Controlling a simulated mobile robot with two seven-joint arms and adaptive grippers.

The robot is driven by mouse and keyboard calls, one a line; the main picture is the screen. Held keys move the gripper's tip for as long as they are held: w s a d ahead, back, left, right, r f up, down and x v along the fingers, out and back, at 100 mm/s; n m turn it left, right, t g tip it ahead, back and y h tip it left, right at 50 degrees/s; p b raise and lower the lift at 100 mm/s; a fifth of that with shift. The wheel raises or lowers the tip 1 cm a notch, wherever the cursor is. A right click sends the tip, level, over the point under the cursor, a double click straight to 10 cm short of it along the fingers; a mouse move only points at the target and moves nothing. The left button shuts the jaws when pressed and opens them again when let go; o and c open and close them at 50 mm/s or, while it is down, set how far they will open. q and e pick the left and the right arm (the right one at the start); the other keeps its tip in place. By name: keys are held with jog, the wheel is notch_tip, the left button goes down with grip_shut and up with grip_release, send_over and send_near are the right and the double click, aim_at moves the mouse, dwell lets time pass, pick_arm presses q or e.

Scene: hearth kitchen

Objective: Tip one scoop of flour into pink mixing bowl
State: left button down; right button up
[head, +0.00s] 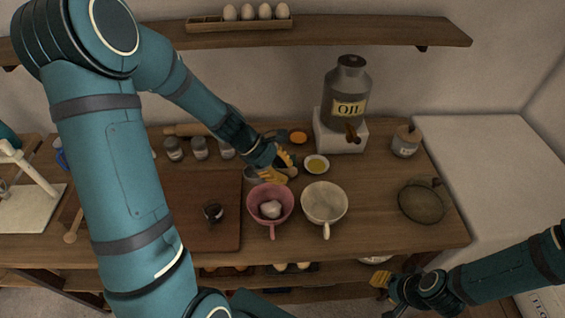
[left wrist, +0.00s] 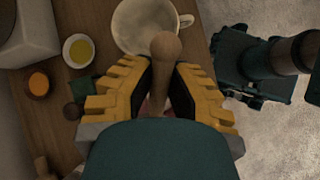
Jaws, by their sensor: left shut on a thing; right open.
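The pink mixing bowl (head: 284,214) stands on the wooden counter with its handle toward me. A pale lump (head: 270,209) lies inside it; I cannot tell if it is flour. My left gripper (head: 277,168) is just behind and above the bowl, shut on a wooden handle (left wrist: 166,48), likely the scoop's. The handle's rounded end points up toward the wrist camera. The scoop's head and its contents are hidden by the gripper in the left wrist view. My right gripper (head: 380,280) is open and empty, low in front of the counter.
A cream bowl (head: 337,215) stands right beside the pink one. A small dish of yellow liquid (head: 317,164) and an oil can (head: 347,90) on a white block are behind. A cutting board (head: 225,235) lies left, a dark pan (head: 422,204) right. A shelf (head: 400,32) hangs above.

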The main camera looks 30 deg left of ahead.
pick_arm(q)
jog(key=shift+d+r+y+p, duration=0.15)
jog(key=shift+r+y+p, duration=0.35)
jog(key=shift+p, duration=0.45)
jog(key=shift+y+p, duration=0.35)
jog(key=shift+y, duration=0.35)
jog(key=shift+f+g+y, duration=0.1)
jog(key=shift+g+y, duration=0.2)
jog(key=shift+y, duration=0.3)
pick_arm(e)
jog(key=shift+r, duration=1.55)
